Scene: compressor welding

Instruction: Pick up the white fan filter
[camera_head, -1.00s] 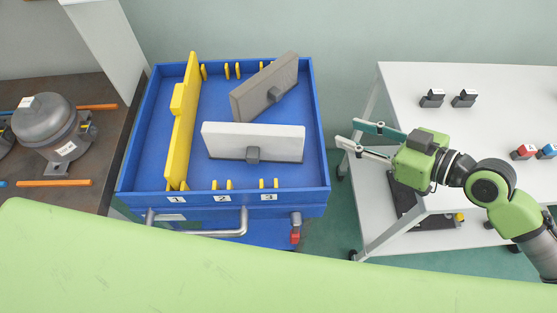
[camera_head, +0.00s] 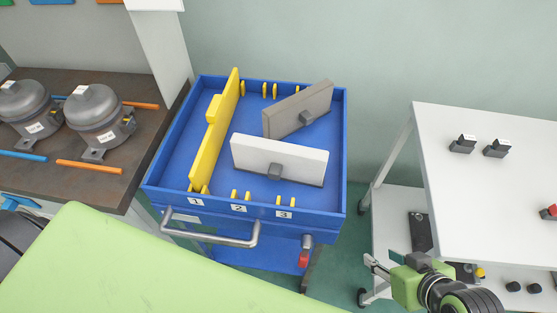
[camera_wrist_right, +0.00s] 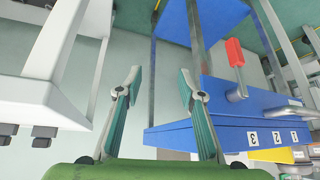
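The white fan filter (camera_head: 279,158) is a flat white panel with a small grey handle block. It stands in the blue cart tray (camera_head: 346,150), in front of a grey panel (camera_head: 298,109) and right of a yellow panel (camera_head: 214,135). My right gripper (camera_head: 372,267) is at the lower right of the head view, outside the cart and apart from the filter. The right wrist view shows its two fingers (camera_wrist_right: 159,88) spread with nothing between them. The filter cannot be made out in that view. My left gripper is not seen.
The cart has a metal handle (camera_head: 212,231) and a red-tipped lever (camera_head: 304,258), also in the right wrist view (camera_wrist_right: 235,58). A white table (camera_head: 490,195) stands right of the cart. A dark bench (camera_head: 88,180) with compressors is at the left. A green surface (camera_head: 140,265) fills the lower left.

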